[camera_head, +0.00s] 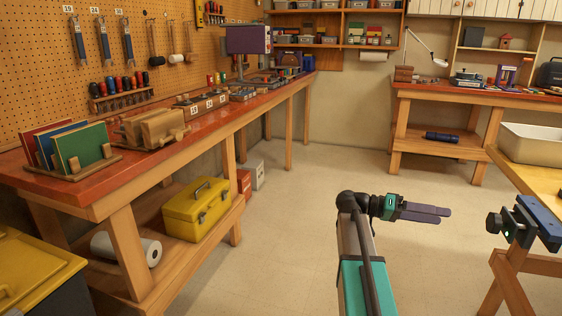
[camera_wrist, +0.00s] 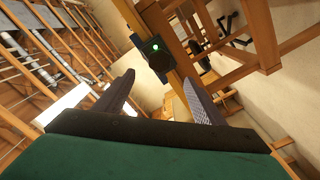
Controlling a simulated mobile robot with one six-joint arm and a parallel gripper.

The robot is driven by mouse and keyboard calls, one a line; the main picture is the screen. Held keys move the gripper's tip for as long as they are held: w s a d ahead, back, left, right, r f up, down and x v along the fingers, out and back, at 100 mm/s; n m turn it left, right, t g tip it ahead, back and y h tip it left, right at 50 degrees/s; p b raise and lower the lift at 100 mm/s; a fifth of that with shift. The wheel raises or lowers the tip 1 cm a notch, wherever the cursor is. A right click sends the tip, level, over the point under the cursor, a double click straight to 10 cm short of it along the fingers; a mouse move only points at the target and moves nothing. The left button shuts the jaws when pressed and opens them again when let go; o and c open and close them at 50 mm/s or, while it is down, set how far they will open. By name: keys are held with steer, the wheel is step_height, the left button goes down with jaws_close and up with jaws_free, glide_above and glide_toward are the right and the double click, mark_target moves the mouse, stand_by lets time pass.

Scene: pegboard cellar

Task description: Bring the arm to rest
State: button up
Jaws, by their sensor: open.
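My gripper (camera_head: 427,212) is held out over open floor in the head view, pointing right, with its dark fingers close together in that view. The wrist view shows my gripper (camera_wrist: 160,97) with its two grey fingers spread wide apart and nothing between them. It touches nothing. My arm rises from the bottom of the head view and bends at a dark joint just left of the gripper.
A long red-topped bench (camera_head: 215,121) runs along the left wall. A yellow toolbox (camera_head: 196,210) sits on its lower shelf. A blue-and-black vise (camera_head: 527,222) is on the wooden bench at right, to the right of my gripper. The floor (camera_head: 290,230) between is clear.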

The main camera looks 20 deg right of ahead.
steer(key=w+a+f+n+t+h+p, duration=0.1)
steer(key=w+a+f+n+t+p, duration=0.1)
steer(key=w+a+f+n+p, duration=0.35)
steer(key=s+a+f+n+t+y+p, duration=0.1)
steer(key=s+a+f+n+p, duration=0.2)
steer(key=a+f, duration=0.35)
steer(key=s+a+f+n+t+y+p, duration=0.1)
steer(key=s+a+f+t+p, duration=0.15)
steer(key=a+f+p, duration=0.45)
steer(key=s+a+f+n+g+y+p, duration=0.2)
steer(key=s+a+f+n+y+p, duration=0.5)
steer(key=s+a+f, duration=1.1)
steer(key=s+a+f+t+y, duration=0.1)
steer(key=a+f+y, duration=0.3)
steer(key=a, duration=0.5)
steer(key=s+m+y, duration=0.1)
steer(key=y, duration=0.1)
steer(key=shift+s+a+t+y+b, duration=0.15)
steer(key=shift+a+t+y+b, duration=0.1)
steer(key=shift+t+y+b, duration=0.1)
steer(key=shift+c, duration=0.3)
